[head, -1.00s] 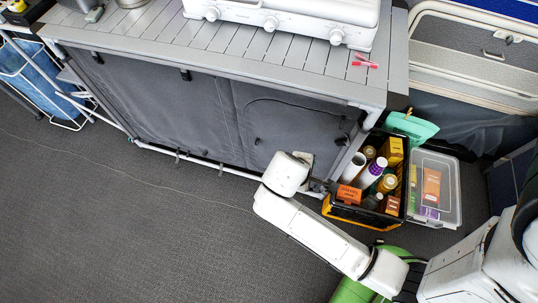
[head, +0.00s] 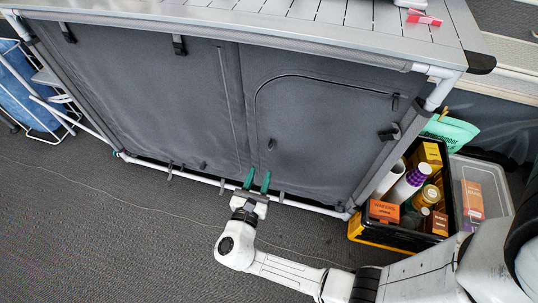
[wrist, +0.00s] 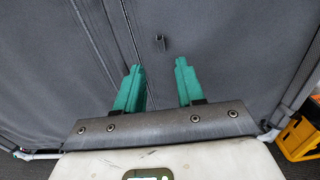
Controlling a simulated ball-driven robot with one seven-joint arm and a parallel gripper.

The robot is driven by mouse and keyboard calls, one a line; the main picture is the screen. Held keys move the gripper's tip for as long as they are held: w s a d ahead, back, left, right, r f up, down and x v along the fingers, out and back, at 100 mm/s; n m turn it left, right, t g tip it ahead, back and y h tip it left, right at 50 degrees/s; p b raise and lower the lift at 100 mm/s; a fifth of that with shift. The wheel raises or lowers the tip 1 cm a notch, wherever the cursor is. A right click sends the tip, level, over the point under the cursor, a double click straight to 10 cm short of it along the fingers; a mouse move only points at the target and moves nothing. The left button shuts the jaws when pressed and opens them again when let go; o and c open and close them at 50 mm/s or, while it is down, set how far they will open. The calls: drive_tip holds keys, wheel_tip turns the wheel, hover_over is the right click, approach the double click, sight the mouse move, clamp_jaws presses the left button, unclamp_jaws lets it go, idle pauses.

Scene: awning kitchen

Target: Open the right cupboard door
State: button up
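The right cupboard door (head: 325,130) is a dark grey fabric panel with a curved seam, closed, in the right half of the cupboard front. A small dark pull (head: 271,143) sits near its left side; it also shows in the wrist view (wrist: 160,43), above and between my fingertips. My gripper (head: 258,174) has two green fingers, spread apart with nothing between them. It is low in front of the door's lower left part, below the pull. In the wrist view my gripper (wrist: 158,68) points at the grey fabric. I cannot tell if the fingertips touch it.
The left fabric panel (head: 145,95) is closed. A white lower rail (head: 315,208) runs along the cupboard's foot. A black and yellow crate (head: 362,229) of groceries stands by the right leg, with a clear bin (head: 499,188) beside it. The grey floor (head: 100,245) at left is free.

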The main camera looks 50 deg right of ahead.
sight(270, 148)
drive_tip(key=b+x, duration=0.2)
drive_tip(key=x, duration=0.8)
drive_tip(key=shift+w+d+f, duration=0.1)
drive_tip(key=shift+d, duration=0.2)
drive_tip(key=shift+c, duration=0.4)
clamp_jaws()
